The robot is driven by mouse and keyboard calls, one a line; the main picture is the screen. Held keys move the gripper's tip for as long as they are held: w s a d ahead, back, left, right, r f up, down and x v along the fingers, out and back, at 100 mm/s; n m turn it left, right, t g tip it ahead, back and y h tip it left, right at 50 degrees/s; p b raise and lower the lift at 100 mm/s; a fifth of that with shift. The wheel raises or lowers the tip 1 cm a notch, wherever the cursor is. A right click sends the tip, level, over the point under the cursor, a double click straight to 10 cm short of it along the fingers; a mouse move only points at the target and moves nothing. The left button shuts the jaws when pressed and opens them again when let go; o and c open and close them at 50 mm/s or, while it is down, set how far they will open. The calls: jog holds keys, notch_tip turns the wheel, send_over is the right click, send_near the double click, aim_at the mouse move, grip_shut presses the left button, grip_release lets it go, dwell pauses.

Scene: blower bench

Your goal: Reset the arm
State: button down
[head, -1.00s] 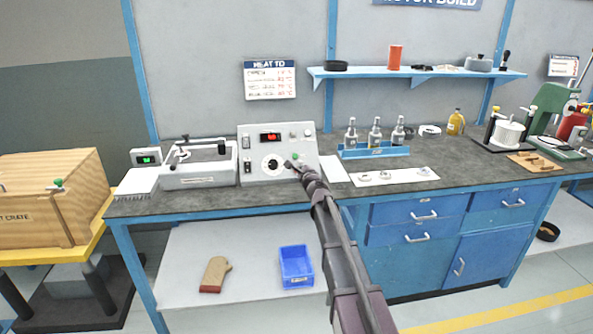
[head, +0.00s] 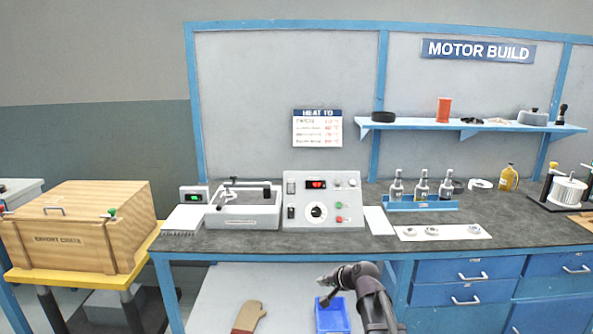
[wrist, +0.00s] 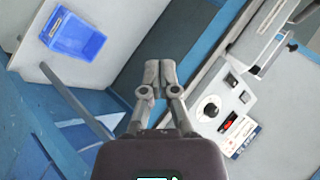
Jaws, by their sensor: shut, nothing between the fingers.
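My gripper (head: 326,290) is in the lower middle of the head view, in front of the bench edge and over the blue bin on the lower shelf. In the wrist view my gripper (wrist: 160,70) has its fingers together with nothing between them. The grey control box (head: 300,215) with a red display, a dial and green and red buttons stands on the bench beyond it. The control box also shows at the right of the wrist view (wrist: 240,100). My gripper is apart from it.
A blue bin (head: 333,316) and an oven mitt (head: 248,317) lie on the lower shelf. The bench front edge (head: 240,256) is close to my arm. A tester with a lever (head: 245,212) stands left of the control box. A wooden crate (head: 80,230) is at far left.

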jog(key=s+d+f+n+g+h, duration=0.3)
jog(key=s+d+f+g+h, duration=0.1)
jog(key=s, duration=0.7)
jog(key=s+d+f+n+g+h, duration=0.3)
jog(key=s+d+g, duration=0.15)
jog(key=s, duration=0.75)
notch_tip(320, 180, up, 19)
jog(key=p, duration=1.9)
jog(key=shift+w+t, duration=0.35)
jog(key=shift+w, duration=0.1)
jog(key=shift+s+d, duration=0.1)
jog(key=shift+s, duration=0.05)
